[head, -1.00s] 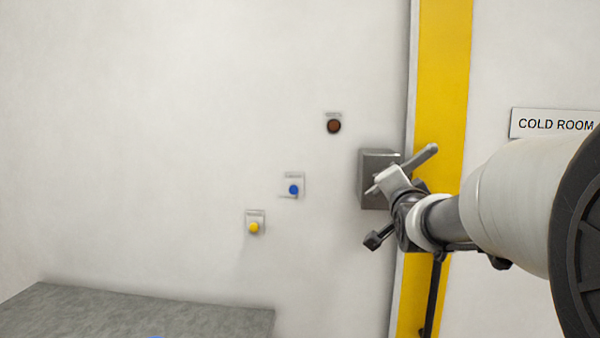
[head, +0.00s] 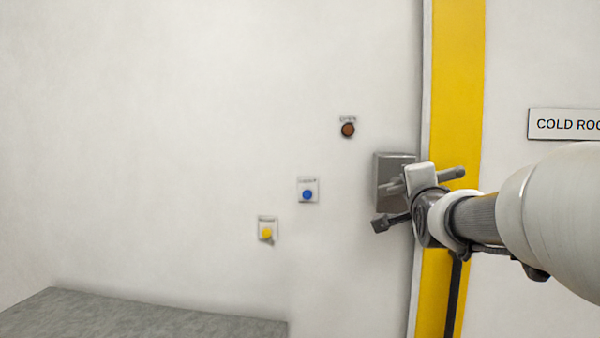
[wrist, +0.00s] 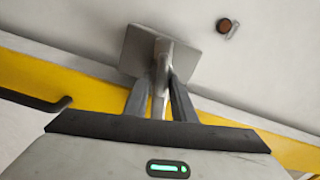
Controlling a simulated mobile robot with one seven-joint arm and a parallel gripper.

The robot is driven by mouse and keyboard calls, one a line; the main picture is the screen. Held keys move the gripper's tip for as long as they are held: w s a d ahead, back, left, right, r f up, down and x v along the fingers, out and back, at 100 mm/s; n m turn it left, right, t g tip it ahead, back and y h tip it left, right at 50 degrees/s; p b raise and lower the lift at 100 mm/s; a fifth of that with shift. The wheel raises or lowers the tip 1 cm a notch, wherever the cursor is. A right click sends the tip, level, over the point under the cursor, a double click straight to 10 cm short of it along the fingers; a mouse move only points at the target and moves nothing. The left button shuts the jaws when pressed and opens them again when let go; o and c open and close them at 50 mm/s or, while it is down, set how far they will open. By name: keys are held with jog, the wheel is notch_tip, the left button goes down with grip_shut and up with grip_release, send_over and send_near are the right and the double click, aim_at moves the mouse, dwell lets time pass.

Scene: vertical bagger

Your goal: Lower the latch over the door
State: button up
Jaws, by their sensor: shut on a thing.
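The latch is a grey lever (head: 455,173) on a square grey metal block (head: 382,168) fixed to the white wall, left of the yellow strip (head: 457,60). The lever's free end reaches right across the yellow strip, nearly level and tilted slightly up. My gripper (head: 402,184) is at the lever, in front of the block, and hides its middle. In the wrist view my gripper (wrist: 160,95) has one finger on each side of the lever (wrist: 162,62) and is shut on it. The block (wrist: 135,50) shows behind it.
A brown button (head: 348,130), a blue button (head: 307,195) and a yellow button (head: 266,234) are on the wall to the left. A dark bar handle (head: 454,300) runs down the yellow strip below my gripper. A grey surface (head: 140,318) lies lower left.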

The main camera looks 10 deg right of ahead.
jog(key=shift+a+f+m+b, duration=0.15)
jog(key=shift+f+m+b, duration=0.35)
jog(key=shift+m, duration=0.3)
jog(key=shift+f+b, duration=0.15)
jog(key=shift+b, duration=0.3)
jog(key=shift+w+f+m+b, duration=0.1)
jog(key=shift+m+b, duration=0.5)
jog(key=shift+b, duration=0.05)
jog(key=o, duration=1)
jog(key=shift+r, duration=0.2)
jog(key=shift+o, duration=0.6)
jog(key=shift+r, duration=0.2)
